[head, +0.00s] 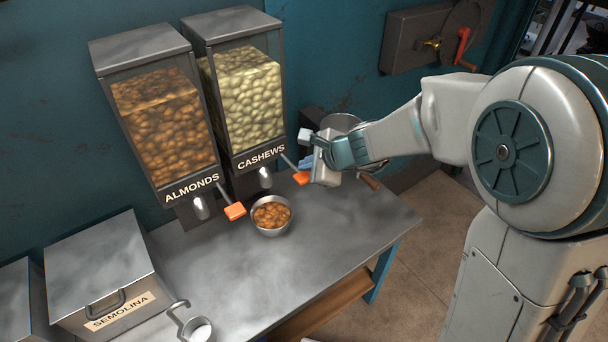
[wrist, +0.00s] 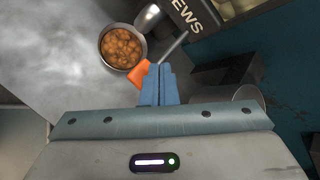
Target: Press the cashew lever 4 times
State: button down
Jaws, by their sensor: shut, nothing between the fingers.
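The cashew dispenser (head: 247,100) stands against the wall, filled with pale nuts and labelled CASHEWS. Its lever has an orange paddle (head: 301,178) on a thin metal rod; the paddle also shows in the wrist view (wrist: 137,75). My gripper (head: 306,160) is at the right of this lever; in the wrist view its blue fingers (wrist: 160,83) are together and empty, right beside the orange paddle. I cannot tell whether they touch it. A metal bowl (head: 271,231) of brown nuts sits on the table below the cashew spout (head: 265,177), and also shows in the wrist view (wrist: 122,47).
The almond dispenser (head: 160,125) with its own orange lever (head: 234,211) stands left of the cashews. A SEMOLINA bin (head: 100,275) and a metal scoop (head: 196,328) are at the front left. A round metal container (head: 341,122) stands behind my gripper. The table's front right (head: 340,225) is clear.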

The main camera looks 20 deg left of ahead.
aim_at(304, 175)
jog(key=shift+f, duration=0.15)
jog(key=shift+f+b, duration=0.3)
jog(key=shift+b, duration=0.25)
jog(key=shift+f+b, duration=1.3)
jog(key=shift+b, duration=0.05)
dwell(1.0)
jog(key=shift+r, duration=0.15)
jog(key=shift+r+p, duration=1.35)
jog(key=shift+r, duration=0.2)
jog(key=shift+r+p, duration=2.2)
jog(key=shift+r, duration=0.35)
